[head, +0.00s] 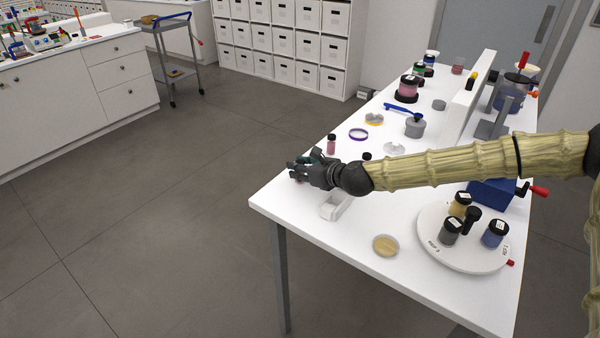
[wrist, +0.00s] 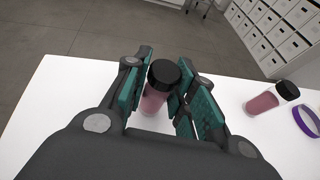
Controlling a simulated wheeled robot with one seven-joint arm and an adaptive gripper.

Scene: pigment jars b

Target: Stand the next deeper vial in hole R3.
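A pink vial with a black cap (wrist: 155,98) stands between the two fingers of my gripper (wrist: 162,92) in the wrist view. The fingers are spread on either side of it, with a narrow gap on the left; contact on the right is unclear. In the head view my gripper (head: 297,170) is low over the near left corner of the white table, and its fingers mostly hide this vial. A second pink, black-capped vial (head: 331,144) stands behind my gripper; it also shows at right in the wrist view (wrist: 266,102). I cannot make out hole R3.
A white block-like piece (head: 336,207) sits below my wrist, partly hidden. A dish of tan powder (head: 386,245) and a round white turntable with jars (head: 432,252) are nearer. A purple ring (head: 358,134) and a grey jar (head: 414,128) lie beyond. The table's left edge is close.

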